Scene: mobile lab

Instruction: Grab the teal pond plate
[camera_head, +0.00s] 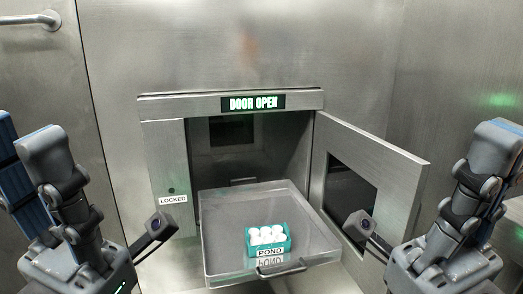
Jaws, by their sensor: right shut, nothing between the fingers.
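The teal pond plate (282,244) is a small teal holder with several white round tops and a white POND label on its front. It sits in a clear tray (222,262) that extends from the open hatch. My right gripper (430,280) is at the lower right, apart from the plate and shut with nothing in it; its fingertips are mostly cut off by the bottom edge. My left arm shows at the lower left, with its fingers out of frame.
The hatch door (378,165) is swung open to the right of the tray, near my right arm. A DOOR OPEN display (253,103) is above the opening. A handle (282,268) is on the tray's front. A LOCKED label (173,199) is on the left panel.

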